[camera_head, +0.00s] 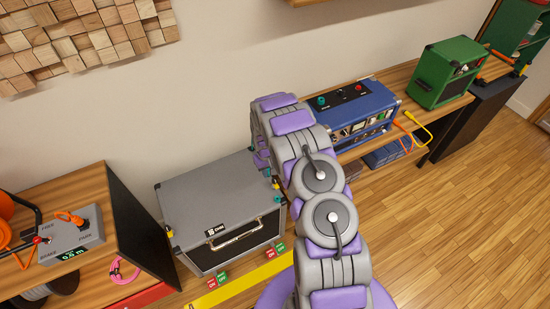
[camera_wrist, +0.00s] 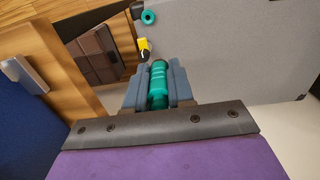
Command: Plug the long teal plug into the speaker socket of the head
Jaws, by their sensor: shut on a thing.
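A long teal plug (camera_wrist: 158,85) is between the two blue-grey fingers of my gripper (camera_wrist: 158,92) in the wrist view. The gripper is shut on it, and the plug points away from the wrist. In the head view my arm mostly hides the gripper, beside the right edge of the grey speaker cabinet. The blue amp head (camera_head: 362,112) stands on the wooden shelf to the right of my arm. Its black top panel (camera_head: 342,96) carries a teal round fitting (camera_head: 321,101) and a red one (camera_head: 358,87). I cannot read their labels.
The grey cabinet (camera_head: 205,192) stands left of my arm; its grey face (camera_wrist: 235,45) fills the wrist view's upper right. A teal ring (camera_wrist: 148,18) and yellow piece (camera_wrist: 145,45) are beyond the plug. A green amp (camera_head: 446,71) stands farther right. Open floor (camera_head: 440,220) lies right.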

